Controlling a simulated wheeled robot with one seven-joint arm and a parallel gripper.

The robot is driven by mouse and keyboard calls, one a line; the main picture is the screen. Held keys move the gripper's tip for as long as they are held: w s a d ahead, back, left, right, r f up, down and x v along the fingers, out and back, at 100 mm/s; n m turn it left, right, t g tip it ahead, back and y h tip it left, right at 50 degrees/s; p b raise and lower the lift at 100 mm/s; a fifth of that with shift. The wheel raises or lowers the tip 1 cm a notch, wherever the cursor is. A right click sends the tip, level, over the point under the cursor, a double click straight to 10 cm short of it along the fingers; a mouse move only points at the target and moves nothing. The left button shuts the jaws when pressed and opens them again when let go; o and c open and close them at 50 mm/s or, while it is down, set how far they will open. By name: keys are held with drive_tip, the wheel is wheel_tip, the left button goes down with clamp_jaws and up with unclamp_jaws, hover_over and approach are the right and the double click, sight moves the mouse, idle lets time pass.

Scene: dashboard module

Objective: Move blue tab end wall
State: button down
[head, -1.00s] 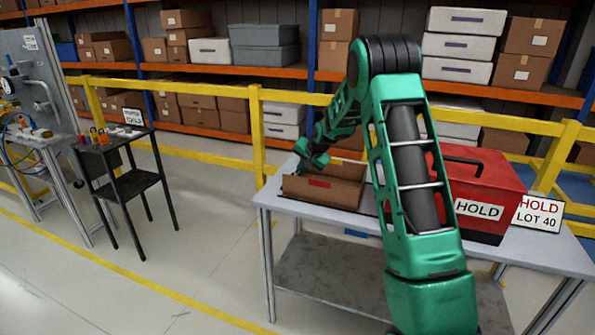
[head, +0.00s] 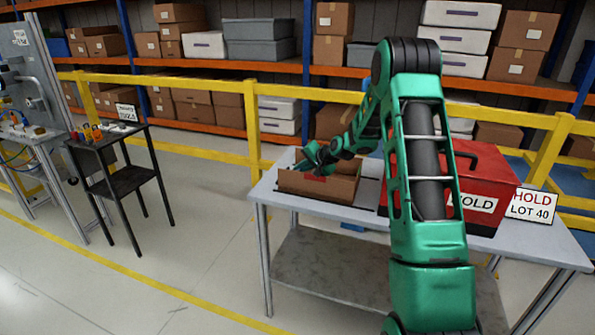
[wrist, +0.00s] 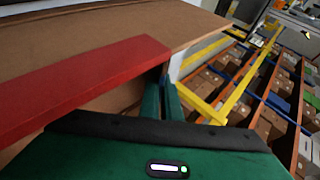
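An open brown carton (head: 330,187) sits on the grey table, with a red tab (head: 317,178) on its near long side. In the wrist view a red strip (wrist: 75,85) on brown board (wrist: 110,100) is large and close. My gripper (head: 308,163) is low over the carton's left part. In the wrist view its green fingers (wrist: 163,95) lie close together, appear shut, and reach beside the end of the red strip. Nothing is seen between them; whether they touch the board is unclear. I make out no blue tab on the carton; its inside is mostly hidden.
A red HOLD case (head: 480,195) stands on the table right of the carton, partly behind my arm, with a HOLD LOT 40 sign (head: 530,206) next to it. A yellow rail (head: 253,125) runs behind. A black cart (head: 128,182) stands left across open floor.

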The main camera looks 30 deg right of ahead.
drive_tip(key=c, duration=2)
unclamp_jaws()
drive_tip(key=shift+s, duration=0.1)
drive_tip(key=v, duration=1)
drive_tip(key=shift+s+r, duration=0.15)
drive_tip(key=shift+r, duration=0.05)
drive_tip(key=shift+c, duration=0.2)
